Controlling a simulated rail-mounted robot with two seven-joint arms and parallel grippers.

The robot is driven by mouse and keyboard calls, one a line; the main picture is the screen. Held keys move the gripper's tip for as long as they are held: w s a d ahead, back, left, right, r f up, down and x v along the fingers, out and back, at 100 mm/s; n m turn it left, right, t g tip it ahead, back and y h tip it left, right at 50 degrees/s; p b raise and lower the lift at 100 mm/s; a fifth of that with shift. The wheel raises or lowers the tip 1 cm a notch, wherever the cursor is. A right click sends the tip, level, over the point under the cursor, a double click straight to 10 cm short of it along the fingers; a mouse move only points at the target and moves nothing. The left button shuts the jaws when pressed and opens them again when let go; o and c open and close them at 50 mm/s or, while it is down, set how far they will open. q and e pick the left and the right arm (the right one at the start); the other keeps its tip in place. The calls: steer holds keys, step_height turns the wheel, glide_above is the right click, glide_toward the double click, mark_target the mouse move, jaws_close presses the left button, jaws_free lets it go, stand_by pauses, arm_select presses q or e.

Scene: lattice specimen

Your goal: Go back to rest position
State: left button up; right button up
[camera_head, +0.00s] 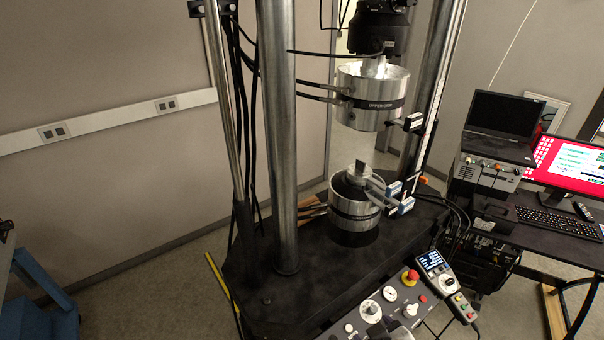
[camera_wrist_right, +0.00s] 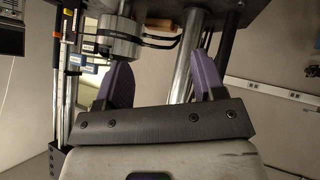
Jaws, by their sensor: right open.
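My right gripper (camera_wrist_right: 162,62) shows in the right wrist view, with its two purple fingers wide apart and nothing between them. That view is upside down. The testing machine's lower grip (camera_wrist_right: 118,38) is seen beyond the fingers, apart from them. In the head view neither gripper can be made out.
A thick steel column (camera_head: 277,140) stands left of the grips on a dark base (camera_head: 290,300). A control panel (camera_head: 385,310) with a red button and a handset (camera_head: 445,280) are in front. A desk with a monitor (camera_head: 567,165) and keyboard (camera_head: 558,222) is at right.

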steer(key=s+d+f+m+g, duration=0.1)
steer(key=s+d+f+g, duration=0.1)
steer(key=s+f, duration=0.45)
steer(key=s+d+f+m+g, duration=0.2)
steer(key=s+d+f, duration=0.15)
steer(key=s, duration=0.65)
steer(key=s+d+f+m+g, duration=0.1)
steer(key=s+f+g, duration=0.1)
steer(key=s+f, duration=0.55)
steer(key=w+p+v, duration=0.2)
steer(key=p+v, duration=0.6)
steer(key=v, duration=0.1)
steer(key=w+a+r+p+v, duration=0.1)
steer(key=p+v, duration=0.8)
steer(key=shift+w+r+h, duration=0.35)
steer(key=shift+r+h, duration=0.05)
